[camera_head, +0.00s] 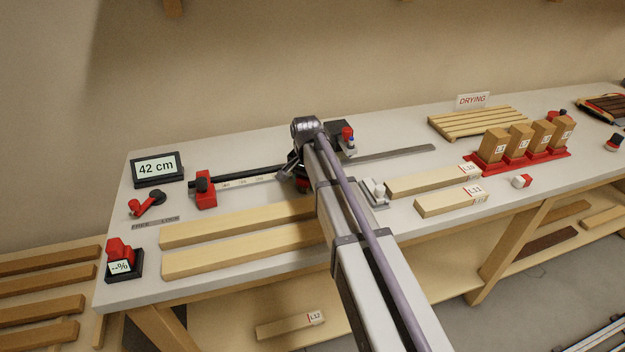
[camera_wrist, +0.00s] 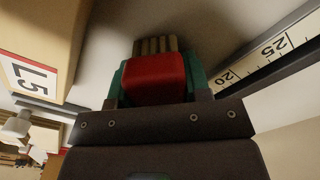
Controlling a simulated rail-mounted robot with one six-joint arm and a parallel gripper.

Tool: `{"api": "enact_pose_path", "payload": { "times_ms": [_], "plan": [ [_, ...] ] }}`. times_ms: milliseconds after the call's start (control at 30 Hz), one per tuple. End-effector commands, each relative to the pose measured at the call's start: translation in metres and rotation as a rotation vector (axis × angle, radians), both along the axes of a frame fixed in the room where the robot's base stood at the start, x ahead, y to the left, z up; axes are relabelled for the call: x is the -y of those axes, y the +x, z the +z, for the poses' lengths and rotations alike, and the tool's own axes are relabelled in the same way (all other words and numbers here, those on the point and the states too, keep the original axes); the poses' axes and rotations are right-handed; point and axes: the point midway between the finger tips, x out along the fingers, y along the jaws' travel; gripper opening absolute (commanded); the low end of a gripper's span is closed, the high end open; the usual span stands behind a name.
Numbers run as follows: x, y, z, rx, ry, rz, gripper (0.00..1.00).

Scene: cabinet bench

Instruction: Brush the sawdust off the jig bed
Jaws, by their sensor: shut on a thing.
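In the wrist view my gripper (camera_wrist: 157,82) is shut on a brush with a red body (camera_wrist: 154,78) and pale brown bristles (camera_wrist: 155,45). Its green fingertips stand on both sides of the red body. In the head view my arm crosses the jig and hides most of the gripper and brush. The jig has a dark rail (camera_head: 250,174), a pale scale (camera_head: 243,183) and a red stop (camera_head: 204,190) at its left end. The scale also shows right of the brush in the wrist view (camera_wrist: 262,60). I cannot make out any sawdust.
A wooden piece labelled L5 (camera_wrist: 42,45) is close left of the brush. Two long boards (camera_head: 240,230) lie in front of the jig. A "42 cm" display (camera_head: 157,168) stands at left. Shorter boards (camera_head: 432,180) and blocks in a red holder (camera_head: 525,155) are at right.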

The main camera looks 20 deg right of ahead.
Motion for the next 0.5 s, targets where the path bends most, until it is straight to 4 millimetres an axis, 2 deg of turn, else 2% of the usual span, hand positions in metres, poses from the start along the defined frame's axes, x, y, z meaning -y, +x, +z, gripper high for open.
{"api": "enact_pose_path", "payload": {
  "times_ms": [133, 400, 500],
  "plan": [
    [-0.006, 0.000, -0.001, 0.000, 0.000, 0.000, 0.22],
    [-0.034, -0.001, -0.003, 0.000, 0.000, 0.001, 0.22],
    [-0.038, -0.001, -0.003, 0.000, 0.000, 0.000, 0.22]
  ]
}}
